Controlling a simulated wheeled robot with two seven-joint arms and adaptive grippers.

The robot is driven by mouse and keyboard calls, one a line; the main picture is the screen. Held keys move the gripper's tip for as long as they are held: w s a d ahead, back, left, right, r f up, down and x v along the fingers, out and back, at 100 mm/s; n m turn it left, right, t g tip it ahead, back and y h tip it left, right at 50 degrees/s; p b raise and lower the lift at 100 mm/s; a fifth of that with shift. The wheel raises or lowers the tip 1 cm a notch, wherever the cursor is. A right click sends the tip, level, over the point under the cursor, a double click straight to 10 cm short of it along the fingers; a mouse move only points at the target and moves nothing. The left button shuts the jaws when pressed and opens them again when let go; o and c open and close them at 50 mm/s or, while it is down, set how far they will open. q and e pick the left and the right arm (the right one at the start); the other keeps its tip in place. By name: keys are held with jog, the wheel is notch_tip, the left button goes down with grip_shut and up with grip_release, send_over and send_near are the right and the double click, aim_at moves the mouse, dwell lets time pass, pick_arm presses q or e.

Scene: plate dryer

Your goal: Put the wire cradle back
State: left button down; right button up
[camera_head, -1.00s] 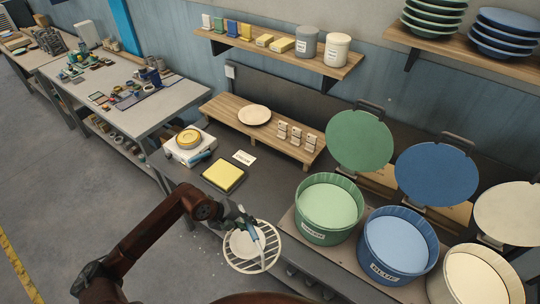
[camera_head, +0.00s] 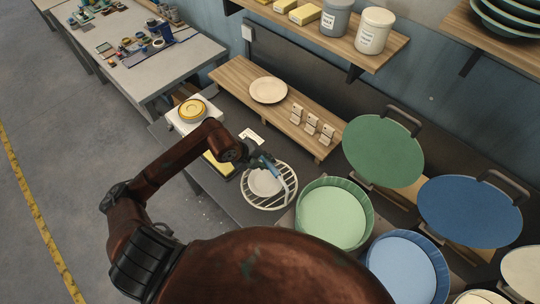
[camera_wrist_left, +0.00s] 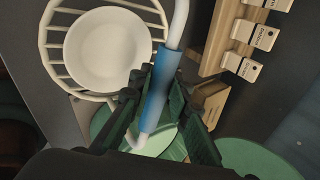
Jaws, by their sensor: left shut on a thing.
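The wire cradle is a round white rack of parallel bars (camera_head: 268,203) with a bent white handle that has a blue grip (camera_wrist_left: 158,95). A small white dish (camera_head: 264,183) lies in it; the dish also shows in the left wrist view (camera_wrist_left: 107,50). My left gripper (camera_head: 262,163) is shut on the blue grip, with the cradle hanging beside its fingers. In the head view the cradle appears over the dark bench, left of the green bucket. I cannot tell whether it touches the bench. My right gripper is not in view.
The green bucket (camera_head: 334,216) and blue bucket (camera_head: 408,270) have raised lids (camera_head: 383,152) behind them. A wooden riser (camera_head: 236,78) holds a cream plate (camera_head: 268,90) and small label stands (camera_head: 312,124). A scale (camera_head: 192,112) with a yellow dish stands left. A wall shelf (camera_head: 385,52) is above.

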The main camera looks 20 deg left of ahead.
pick_arm(q)
jog(key=shift+s+f, duration=0.15)
jog(key=shift+s+f+b, duration=0.1)
jog(key=shift+f+b, duration=0.1)
jog(key=shift+b, duration=0.15)
jog(key=shift+a+f+b, duration=0.1)
jog(key=shift+f+b, duration=0.3)
jog(key=shift+f, duration=0.2)
jog(key=shift+f+b, duration=0.7)
jog(key=shift+f, duration=0.2)
jog(key=shift+f+b, duration=0.75)
jog(key=shift+f, duration=0.55)
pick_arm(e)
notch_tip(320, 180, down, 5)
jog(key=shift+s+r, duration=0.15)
pick_arm(q)
jog(key=shift+f, duration=0.25)
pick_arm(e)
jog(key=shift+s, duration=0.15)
pick_arm(q)
jog(key=c, duration=1.7)
grip_release()
jog(key=shift+c, duration=0.2)
